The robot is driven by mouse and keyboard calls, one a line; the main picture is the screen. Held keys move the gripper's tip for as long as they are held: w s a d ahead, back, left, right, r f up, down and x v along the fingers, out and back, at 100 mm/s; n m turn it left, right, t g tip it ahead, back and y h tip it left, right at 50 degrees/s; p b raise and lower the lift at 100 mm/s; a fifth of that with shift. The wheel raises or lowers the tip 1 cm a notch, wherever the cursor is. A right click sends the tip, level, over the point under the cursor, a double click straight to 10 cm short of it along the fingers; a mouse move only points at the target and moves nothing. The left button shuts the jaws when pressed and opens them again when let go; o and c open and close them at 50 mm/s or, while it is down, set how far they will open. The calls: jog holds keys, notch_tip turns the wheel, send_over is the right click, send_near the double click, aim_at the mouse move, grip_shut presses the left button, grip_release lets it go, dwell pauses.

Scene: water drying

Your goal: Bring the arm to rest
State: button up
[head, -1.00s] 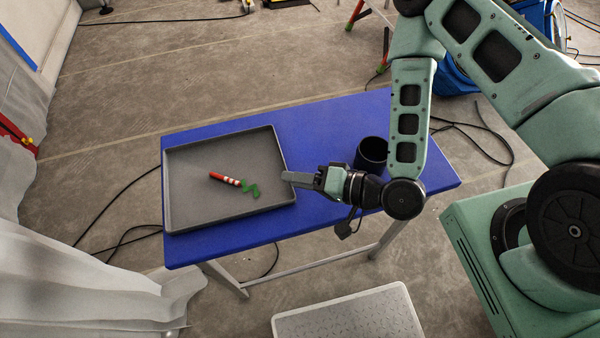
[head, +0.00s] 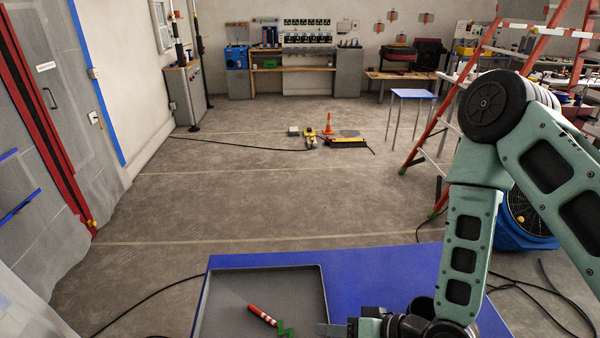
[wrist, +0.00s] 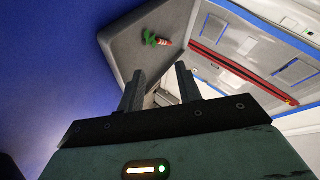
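My gripper (wrist: 159,88) shows in the wrist view with its two fingers apart and nothing between them. In the head view my gripper (head: 338,329) is low in the picture, at the right side of the grey tray (head: 322,290), partly cut off by the bottom edge. My arm rises from there to the upper right. A red, white and green object (head: 262,315) lies in the tray, apart from my gripper. It also shows in the wrist view (wrist: 157,40).
The blue table (head: 390,270) carries the tray and a dark cup (head: 420,304) partly hidden behind my arm. A red ladder (head: 440,130) and a blue fan (head: 520,220) stand at the right. Open floor (head: 300,210) lies beyond the table.

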jog(key=shift+w+r+n+g+h, duration=0.4)
jog(key=shift+r+n+h, duration=0.15)
jog(key=shift+n, duration=0.25)
jog(key=s+d+r+n+g+h, duration=0.1)
jog(key=s+d+r+h, duration=0.1)
jog(key=r, duration=0.5)
jog(key=s+d+r+n+g+h, duration=0.1)
jog(key=s+d+r+n+h, duration=0.1)
jog(key=s+r+h, duration=0.2)
jog(key=s+d+r+n+g+h, duration=0.1)
jog(key=s+r, duration=0.4)
jog(key=r, duration=0.5)
jog(key=shift+s+d+n+g+h, duration=0.4)
jog(key=shift+d+g+h, duration=0.2)
jog(key=shift+d+h, duration=0.4)
